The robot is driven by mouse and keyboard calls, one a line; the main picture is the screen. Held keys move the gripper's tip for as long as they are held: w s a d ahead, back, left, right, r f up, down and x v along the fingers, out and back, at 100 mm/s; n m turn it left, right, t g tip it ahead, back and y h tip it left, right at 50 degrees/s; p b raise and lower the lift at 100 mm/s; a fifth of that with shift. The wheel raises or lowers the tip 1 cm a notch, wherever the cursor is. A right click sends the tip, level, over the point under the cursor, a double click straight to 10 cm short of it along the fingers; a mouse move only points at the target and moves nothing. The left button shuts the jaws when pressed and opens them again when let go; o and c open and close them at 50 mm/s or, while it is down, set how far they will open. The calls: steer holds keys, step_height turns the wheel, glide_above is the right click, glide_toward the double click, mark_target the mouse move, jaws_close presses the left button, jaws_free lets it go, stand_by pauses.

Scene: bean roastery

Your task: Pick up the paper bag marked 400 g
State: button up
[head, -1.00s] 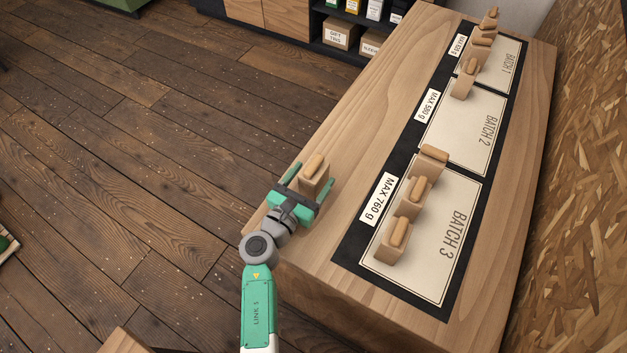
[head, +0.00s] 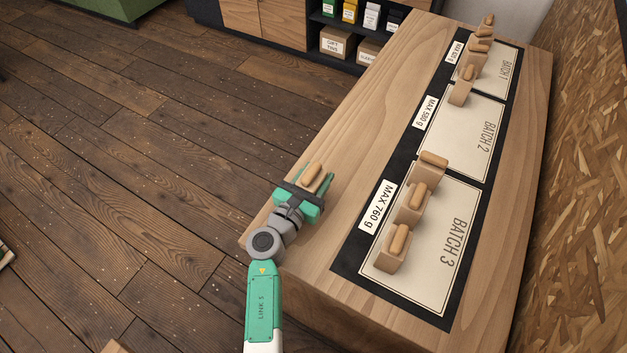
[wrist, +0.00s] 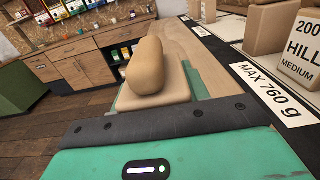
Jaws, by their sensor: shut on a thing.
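A brown paper bag with a rolled top (head: 313,174) is between the fingers of my gripper (head: 310,184) at the left edge of the wooden counter. My gripper is shut on this bag; the bag (wrist: 147,72) also fills the middle of the wrist view. Its printed face is turned away, so I cannot read its weight. Another bag (wrist: 302,62) in the wrist view, at the right, is marked 200, HILL, MEDIUM. No label reading 400 g is legible in either view.
The counter (head: 330,240) carries a black mat with the BATCH 3 card (head: 440,262), the BATCH 2 card (head: 475,140) and the BATCH 1 card (head: 503,72). Several paper bags stand on these cards. Bare wood lies between my gripper and the mat. Shelves stand at the back.

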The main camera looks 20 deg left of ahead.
mark_target(319, 162)
step_height(319, 162, up, 4)
steer(key=shift+r+p, duration=0.2)
steer(key=shift+p, duration=1.05)
steer(key=s+d+p, duration=0.3)
steer(key=s+d, duration=0.1)
steer(key=s, duration=1.1)
steer(key=shift+s+r, duration=0.25)
steer(key=shift+r, duration=0.1)
steer(key=shift+d, duration=0.1)
